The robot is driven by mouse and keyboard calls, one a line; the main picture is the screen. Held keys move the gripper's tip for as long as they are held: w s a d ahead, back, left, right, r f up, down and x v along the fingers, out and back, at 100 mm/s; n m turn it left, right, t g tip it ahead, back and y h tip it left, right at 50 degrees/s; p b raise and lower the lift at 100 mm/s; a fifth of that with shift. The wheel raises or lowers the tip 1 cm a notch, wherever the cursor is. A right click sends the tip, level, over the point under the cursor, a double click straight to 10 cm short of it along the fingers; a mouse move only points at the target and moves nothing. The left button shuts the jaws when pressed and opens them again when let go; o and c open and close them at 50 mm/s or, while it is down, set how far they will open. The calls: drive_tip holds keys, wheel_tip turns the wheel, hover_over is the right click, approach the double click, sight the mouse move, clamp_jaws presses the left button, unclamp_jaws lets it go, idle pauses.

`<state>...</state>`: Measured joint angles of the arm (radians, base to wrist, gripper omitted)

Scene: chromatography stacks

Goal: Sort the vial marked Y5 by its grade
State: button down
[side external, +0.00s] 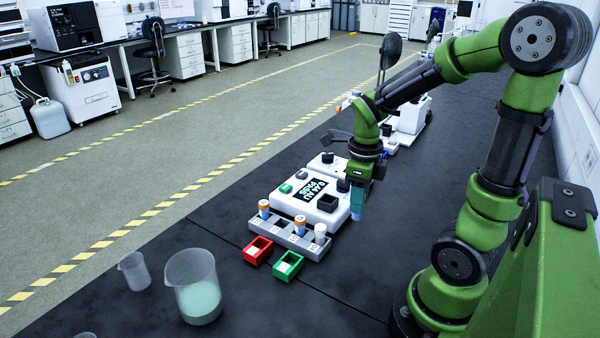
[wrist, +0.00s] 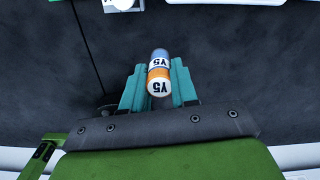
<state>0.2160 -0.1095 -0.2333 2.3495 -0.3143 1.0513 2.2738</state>
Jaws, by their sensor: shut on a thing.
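My gripper (side external: 357,208) is shut on the vial marked Y5 (wrist: 158,72), seen in the wrist view between the teal fingers (wrist: 158,90). The vial has an orange and a blue-grey part, both with a Y5 label. In the side view my gripper is above the dark bench, just right of the white analyser (side external: 283,204), and the vial cannot be made out there. The analyser's dark display (side external: 313,190) appears to read "0.44 AU PASS", upside down. A red bin (side external: 247,257) and a green bin (side external: 277,273) stand in front of the grey rack (side external: 278,232).
The rack holds orange-topped vials (side external: 264,205) (side external: 300,222) and a white-topped one (side external: 320,230). A large beaker (side external: 190,272) with pale green liquid and a smaller beaker (side external: 134,272) stand at the front left. More equipment (side external: 408,116) stands behind. The bench right of the rack is clear.

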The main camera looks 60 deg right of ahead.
drive_tip(key=shift+w+a+f+n, duration=0.9)
drive_tip(key=shift+w+a, duration=0.65)
drive_tip(key=shift+a, duration=0.65)
drive_tip(key=shift+w+a+f+n, duration=0.55)
drive_tip(key=shift+w+a+f, duration=0.75)
drive_tip(key=shift+a, duration=0.85)
drive_tip(key=shift+w+a+f+n, duration=0.8)
drive_tip(key=shift+w+a, duration=0.95)
drive_tip(key=shift+a, duration=0.45)
drive_tip(key=shift+f, duration=1.45)
drive_tip(key=c, duration=0.8)
unclamp_jaws()
